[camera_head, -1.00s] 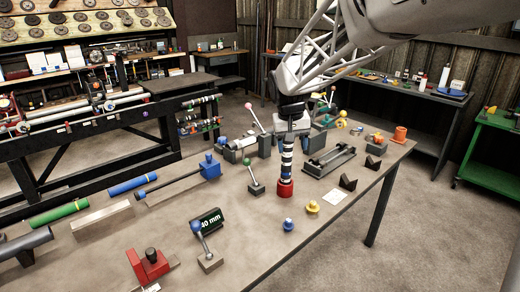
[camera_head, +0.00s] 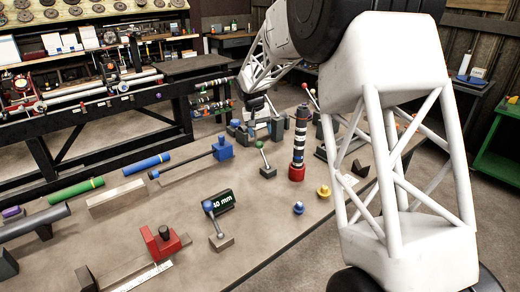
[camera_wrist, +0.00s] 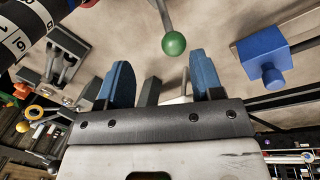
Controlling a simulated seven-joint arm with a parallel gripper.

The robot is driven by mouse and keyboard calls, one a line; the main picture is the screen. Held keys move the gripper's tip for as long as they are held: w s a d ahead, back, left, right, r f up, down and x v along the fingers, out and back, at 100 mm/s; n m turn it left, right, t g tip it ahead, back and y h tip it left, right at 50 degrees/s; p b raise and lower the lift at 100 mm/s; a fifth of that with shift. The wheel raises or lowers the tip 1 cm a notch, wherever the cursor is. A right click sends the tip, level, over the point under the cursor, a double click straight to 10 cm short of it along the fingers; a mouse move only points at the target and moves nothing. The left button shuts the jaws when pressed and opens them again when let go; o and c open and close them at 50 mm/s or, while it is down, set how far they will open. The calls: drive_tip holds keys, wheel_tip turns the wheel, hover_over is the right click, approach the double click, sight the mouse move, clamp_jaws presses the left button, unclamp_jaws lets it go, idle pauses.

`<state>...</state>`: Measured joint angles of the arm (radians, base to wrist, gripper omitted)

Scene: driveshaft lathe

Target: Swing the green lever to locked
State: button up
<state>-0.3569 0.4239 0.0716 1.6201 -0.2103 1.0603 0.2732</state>
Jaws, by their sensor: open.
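The green lever has a green ball knob (camera_head: 259,144) on a thin rod that rises, tilted, from a grey block (camera_head: 267,172) on the table. In the wrist view the green ball (camera_wrist: 174,43) hangs just beyond the fingertips, with its rod running up out of the frame. My gripper (camera_wrist: 165,80) is open, its two blue fingers apart with no lever between them. In the head view my gripper (camera_head: 257,108) is behind the lever, near the table's far edge, small and partly unclear. Whether the lever touches a finger cannot be told; a gap seems visible.
A striped black-and-white column (camera_head: 300,135) on a red base stands right of the lever. A blue block (camera_head: 222,148) with a rod is to the left. A blue-knobbed lever (camera_head: 208,206) stands in front. My arm covers the table's right side.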

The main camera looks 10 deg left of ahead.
sight(259, 144)
drive_tip(key=shift+w+a+f, duration=0.75)
drive_tip(key=shift+a+f, duration=0.05)
drive_tip(key=shift+a, duration=0.05)
drive_tip(key=shift+w+d+f, duration=0.1)
drive_tip(key=shift+d+f, duration=0.15)
drive_tip(key=shift+f, duration=1)
drive_tip(key=shift+s+d+f, duration=0.1)
drive_tip(key=shift+d+f, duration=0.15)
drive_tip(key=shift+f, duration=1.05)
drive_tip(key=shift+w+d+f, duration=0.1)
drive_tip(key=shift+d+f, duration=0.15)
drive_tip(key=shift+f, duration=1)
drive_tip(key=shift+c, duration=0.3)
clamp_jaws()
